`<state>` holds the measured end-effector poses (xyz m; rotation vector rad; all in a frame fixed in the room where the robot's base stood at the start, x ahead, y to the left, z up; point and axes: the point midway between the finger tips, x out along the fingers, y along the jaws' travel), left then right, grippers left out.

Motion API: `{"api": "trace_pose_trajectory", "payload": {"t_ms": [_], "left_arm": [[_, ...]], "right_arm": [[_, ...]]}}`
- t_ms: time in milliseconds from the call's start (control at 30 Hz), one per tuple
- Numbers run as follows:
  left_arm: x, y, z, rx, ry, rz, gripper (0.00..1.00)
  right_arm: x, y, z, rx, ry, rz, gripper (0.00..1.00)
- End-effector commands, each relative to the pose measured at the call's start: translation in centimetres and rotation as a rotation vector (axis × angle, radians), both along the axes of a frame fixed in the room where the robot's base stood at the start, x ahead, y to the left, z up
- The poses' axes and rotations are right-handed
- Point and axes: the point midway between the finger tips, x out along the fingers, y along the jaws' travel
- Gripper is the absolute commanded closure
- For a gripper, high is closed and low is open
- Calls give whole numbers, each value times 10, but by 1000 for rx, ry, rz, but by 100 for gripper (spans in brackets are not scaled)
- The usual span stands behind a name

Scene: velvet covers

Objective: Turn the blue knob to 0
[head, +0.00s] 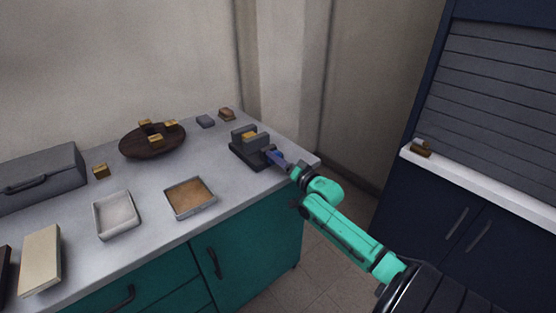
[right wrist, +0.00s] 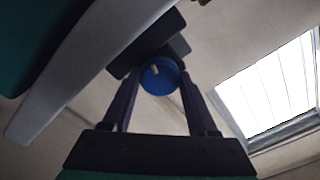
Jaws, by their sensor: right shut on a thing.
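A dark grey device (head: 241,154) with a yellow block on top stands near the right end of the counter. Its blue knob (right wrist: 161,79) shows in the right wrist view, round, with a small white mark left of and above its middle. My right gripper (head: 275,157) reaches the device's right side in the head view. In the right wrist view the right gripper's two dark fingers (right wrist: 162,82) stand on either side of the knob, shut on it. In the head view the knob cannot be told apart from the fingers. No number scale is readable. My left gripper is not in view.
A tan-filled tray (head: 190,213) and a pale tray (head: 97,228) sit on the counter. A round dark board (head: 130,147) carries several yellow blocks. A grey box (head: 40,172) stands left. A shuttered blue cabinet (head: 480,90) is at right, across floor space.

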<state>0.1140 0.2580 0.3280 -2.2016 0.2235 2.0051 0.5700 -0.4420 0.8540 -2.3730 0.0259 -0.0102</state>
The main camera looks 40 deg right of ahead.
Motion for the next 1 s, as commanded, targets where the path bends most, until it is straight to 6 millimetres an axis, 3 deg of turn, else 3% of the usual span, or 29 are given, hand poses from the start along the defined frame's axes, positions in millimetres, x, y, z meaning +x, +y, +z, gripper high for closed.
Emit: {"api": "trace_pose_trajectory", "payload": {"t_ms": [467,1000], "left_arm": [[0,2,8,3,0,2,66],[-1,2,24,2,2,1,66]], "right_arm": [[0,0,1,-168,4,0,96],[0,2,2,-661,14,0,96]]}}
